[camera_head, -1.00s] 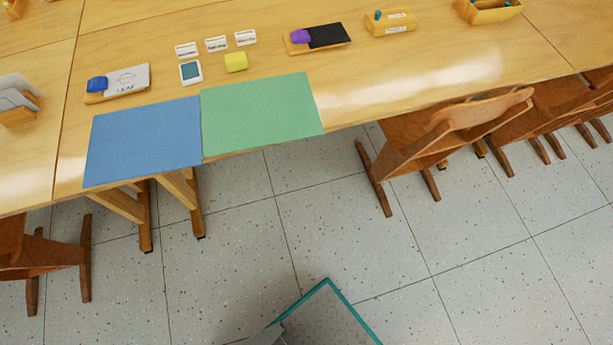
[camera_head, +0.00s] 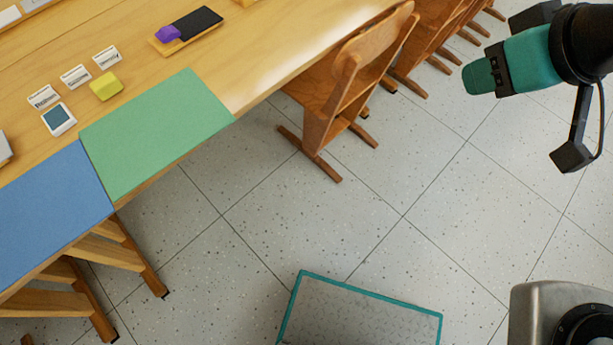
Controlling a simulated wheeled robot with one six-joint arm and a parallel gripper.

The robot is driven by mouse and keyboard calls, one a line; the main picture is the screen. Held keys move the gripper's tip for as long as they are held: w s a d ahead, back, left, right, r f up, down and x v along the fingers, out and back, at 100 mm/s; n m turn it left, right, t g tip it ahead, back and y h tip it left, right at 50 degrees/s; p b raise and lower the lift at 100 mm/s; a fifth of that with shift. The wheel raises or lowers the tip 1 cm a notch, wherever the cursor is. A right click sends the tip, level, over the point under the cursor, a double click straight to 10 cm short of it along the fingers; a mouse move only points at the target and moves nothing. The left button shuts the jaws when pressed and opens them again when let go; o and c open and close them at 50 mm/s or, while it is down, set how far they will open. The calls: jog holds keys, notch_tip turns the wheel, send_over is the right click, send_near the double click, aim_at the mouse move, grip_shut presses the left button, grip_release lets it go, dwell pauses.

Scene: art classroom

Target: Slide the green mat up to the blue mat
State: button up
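The green mat (camera_head: 155,132) lies flat on the wooden table along its front edge. The blue mat (camera_head: 45,222) lies to its left and is cut off by the left picture edge. Their facing edges run side by side and appear to touch, with no clear gap visible. The end of my arm, teal and black, shows at the upper right over the floor, well away from both mats. My gripper (camera_head: 482,77) seems to be at its dark green tip; I cannot make out separate fingers. Nothing is seen held there.
A yellow block (camera_head: 106,86), white label cards (camera_head: 75,76) and a small framed card (camera_head: 59,119) stand behind the green mat.

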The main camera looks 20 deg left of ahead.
jog(key=w+a+f+n+t+y+b, duration=0.1)
jog(key=w+a+f+n+t+b, duration=0.1)
jog(key=a+f+n+b, duration=0.25)
jog(key=w+a+f+n+t+y+b, duration=0.25)
jog(key=f+b, duration=0.25)
jog(key=f, duration=0.3)
jog(key=w+a+f+n+t+y+b, duration=0.1)
jog(key=w+a+f+n+t+b, duration=0.1)
jog(key=a+f+n+t+b, duration=0.3)
jog(key=s+a+f+n+g+y+b, duration=0.6)
jog(key=s+a+f+n+g+y, duration=0.2)
jog(key=s+n, duration=0.4)
jog(key=shift+a+f+n+g+y, duration=0.35)
jog(key=shift+a+f+g, duration=0.25)
jog(key=shift+a+g, duration=0.1)
